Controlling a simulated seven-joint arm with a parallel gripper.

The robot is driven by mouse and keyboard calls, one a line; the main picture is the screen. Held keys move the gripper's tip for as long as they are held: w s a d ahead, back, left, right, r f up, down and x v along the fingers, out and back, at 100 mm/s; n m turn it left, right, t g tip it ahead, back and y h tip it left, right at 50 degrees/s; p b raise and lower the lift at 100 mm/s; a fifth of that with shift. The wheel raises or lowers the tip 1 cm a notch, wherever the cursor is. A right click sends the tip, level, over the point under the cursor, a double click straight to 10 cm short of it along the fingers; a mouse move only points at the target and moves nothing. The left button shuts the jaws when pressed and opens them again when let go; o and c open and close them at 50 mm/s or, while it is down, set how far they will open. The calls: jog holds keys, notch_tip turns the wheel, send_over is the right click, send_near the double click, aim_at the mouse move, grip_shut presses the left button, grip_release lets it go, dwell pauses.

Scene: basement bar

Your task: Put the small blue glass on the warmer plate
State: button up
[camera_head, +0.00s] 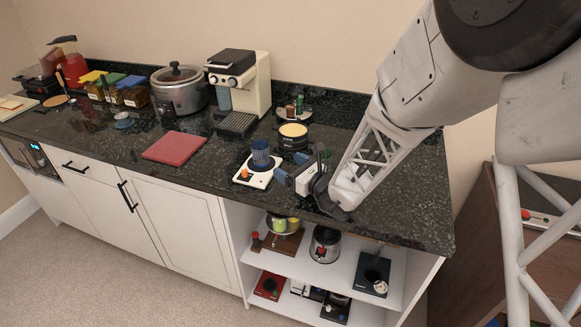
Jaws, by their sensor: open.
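The small blue glass (261,153) is upright on the white warmer plate (247,180), a flat unit with an orange knob at its front left, on the dark countertop. My gripper (283,175) is open, just to the right of the glass and pointing toward it. It appears apart from the glass, with nothing seen between its fingers. The exact gap is too small to tell.
A black pot with a yellow top (293,134) stands behind the glass. A coffee machine (238,75) and slow cooker (180,93) stand farther back. A red board (174,148) lies to the left. Open shelves (340,275) are below the counter.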

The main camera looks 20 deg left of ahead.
dwell(0.4)
jog(key=s+d+r+n+g+h, duration=0.3)
jog(key=s+d+r+n+g, duration=0.4)
jog(key=s+d+r+n, duration=0.45)
jog(key=s+d+r+n+t+h, duration=0.1)
jog(key=s+d+n+h, duration=0.2)
jog(key=s+d, duration=0.3)
jog(key=s+d+r+n+h, duration=0.2)
jog(key=s+d+n+h, duration=0.2)
jog(key=d, duration=1)
jog(key=s+d+r+n+t+h, duration=0.1)
jog(key=s+d+r+n+h, duration=0.1)
jog(key=s+d+h, duration=0.4)
jog(key=s+d+n, duration=0.1)
jog(key=s+d, duration=0.1)
jog(key=d, duration=0.3)
jog(key=shift+s+t+h, duration=0.3)
jog(key=shift+h, duration=0.1)
jog(key=shift+d+n, duration=0.1)
jog(key=shift+n, duration=0.15)
jog(key=shift+c, duration=0.3)
